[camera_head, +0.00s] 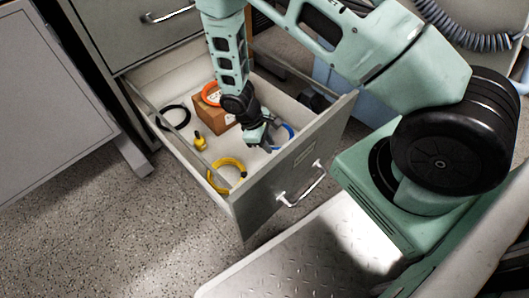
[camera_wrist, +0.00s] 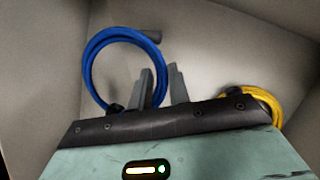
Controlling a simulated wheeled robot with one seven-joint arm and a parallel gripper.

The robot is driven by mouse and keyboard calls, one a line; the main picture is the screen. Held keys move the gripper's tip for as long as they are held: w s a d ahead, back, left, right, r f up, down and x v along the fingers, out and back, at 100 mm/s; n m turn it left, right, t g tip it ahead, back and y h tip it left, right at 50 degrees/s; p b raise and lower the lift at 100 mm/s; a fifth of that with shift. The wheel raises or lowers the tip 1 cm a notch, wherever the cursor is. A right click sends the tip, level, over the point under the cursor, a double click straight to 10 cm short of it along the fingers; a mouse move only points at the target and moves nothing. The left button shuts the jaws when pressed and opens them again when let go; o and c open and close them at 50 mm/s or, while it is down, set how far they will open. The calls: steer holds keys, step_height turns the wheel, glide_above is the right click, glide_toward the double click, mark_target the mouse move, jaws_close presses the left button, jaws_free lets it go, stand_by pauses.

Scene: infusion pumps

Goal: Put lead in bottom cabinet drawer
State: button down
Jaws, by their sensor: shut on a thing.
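The lead is a blue coiled cable, seen in the head view (camera_head: 290,130) and the wrist view (camera_wrist: 88,65). It is inside the open lower drawer (camera_head: 262,188) of the grey cabinet, near the drawer's right side. My gripper (camera_head: 266,146) reaches down into this drawer. In the wrist view, its two grey fingers (camera_wrist: 161,78) are close together at the right side of the blue coil and shut on it. The fingers partly hide the coil there. I cannot tell whether the coil touches the drawer floor.
The drawer also holds a yellow coil (camera_head: 239,163), a black coil (camera_head: 164,112), a brown box (camera_head: 213,116) with an orange coil (camera_head: 207,92) on it, and a small yellow item (camera_head: 200,142). The drawer front has a metal handle (camera_head: 304,190). Floor (camera_head: 120,225) is clear at left.

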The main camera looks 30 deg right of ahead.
step_height(320, 180, down, 4)
steer(key=shift+f+b, duration=0.1)
steer(key=shift+b, duration=1.15)
steer(key=c, duration=1.3)
jaws_free()
steer(key=shift+r, duration=0.2)
